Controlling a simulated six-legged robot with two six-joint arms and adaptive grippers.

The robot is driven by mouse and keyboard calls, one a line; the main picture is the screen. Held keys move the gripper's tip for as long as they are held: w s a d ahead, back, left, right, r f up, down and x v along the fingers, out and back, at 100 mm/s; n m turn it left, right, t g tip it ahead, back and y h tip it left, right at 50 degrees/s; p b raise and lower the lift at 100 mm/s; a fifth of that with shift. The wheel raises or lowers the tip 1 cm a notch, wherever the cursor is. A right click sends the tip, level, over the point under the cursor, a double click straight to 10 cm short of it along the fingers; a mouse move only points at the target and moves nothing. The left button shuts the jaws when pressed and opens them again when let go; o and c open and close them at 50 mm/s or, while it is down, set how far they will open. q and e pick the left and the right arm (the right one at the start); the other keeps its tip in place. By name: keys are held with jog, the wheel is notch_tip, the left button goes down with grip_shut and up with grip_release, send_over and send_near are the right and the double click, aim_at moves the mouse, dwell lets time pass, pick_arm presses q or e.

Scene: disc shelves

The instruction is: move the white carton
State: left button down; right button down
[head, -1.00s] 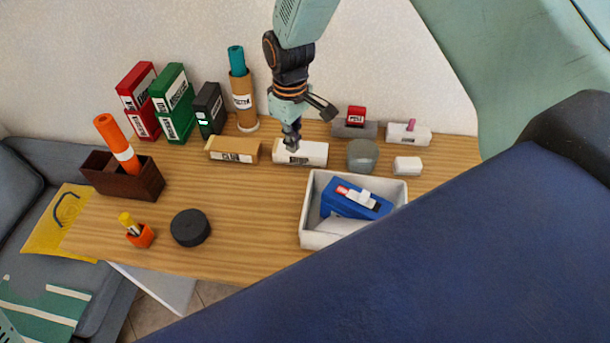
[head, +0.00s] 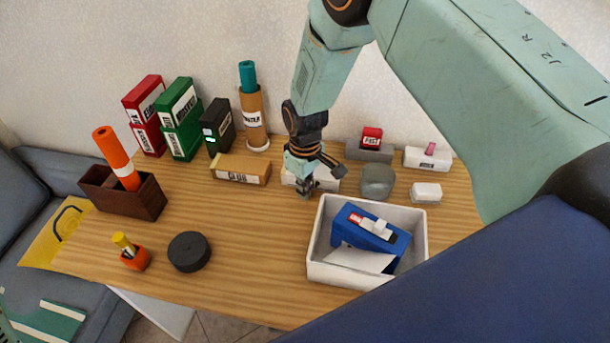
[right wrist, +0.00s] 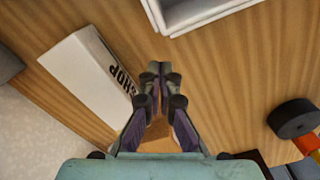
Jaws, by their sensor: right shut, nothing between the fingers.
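The white carton (head: 327,185) lies on the wooden table behind the white tray, partly hidden by my right gripper in the head view. In the right wrist view the carton (right wrist: 85,75) is at the left, with black "SHOP" lettering on one side. My right gripper (head: 304,193) is shut and empty, pointing down just in front of the carton. In the right wrist view its closed fingertips (right wrist: 160,68) are over bare wood beside the carton, with a gap between them.
The white tray (head: 318,250) holds a blue item. A tan "GLUE" box (head: 240,168) lies left of the carton, and a grey rounded block (head: 377,181) lies right of it. A black disc (head: 189,251) is farther left. Wood between disc and tray is clear.

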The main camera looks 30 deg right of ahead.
aim_at(316, 212)
jog(key=shift+f, duration=0.9)
jog(key=shift+s+d+f, duration=0.1)
jog(key=shift+s+f, duration=0.05)
jog(key=shift+s, duration=0.1)
jog(key=s, duration=0.1)
jog(key=s+p, duration=0.1)
jog(key=shift+s+d+r, duration=0.2)
jog(key=shift+s+d, duration=0.1)
jog(key=shift+d, duration=0.1)
jog(key=shift+s+d+f, duration=0.1)
jog(key=shift+s+d, duration=0.2)
jog(key=shift+d, duration=0.05)
jog(key=shift+w+f, duration=0.1)
jog(key=shift+w, duration=0.05)
jog(key=shift+a, duration=0.1)
jog(key=shift+a, duration=0.1)
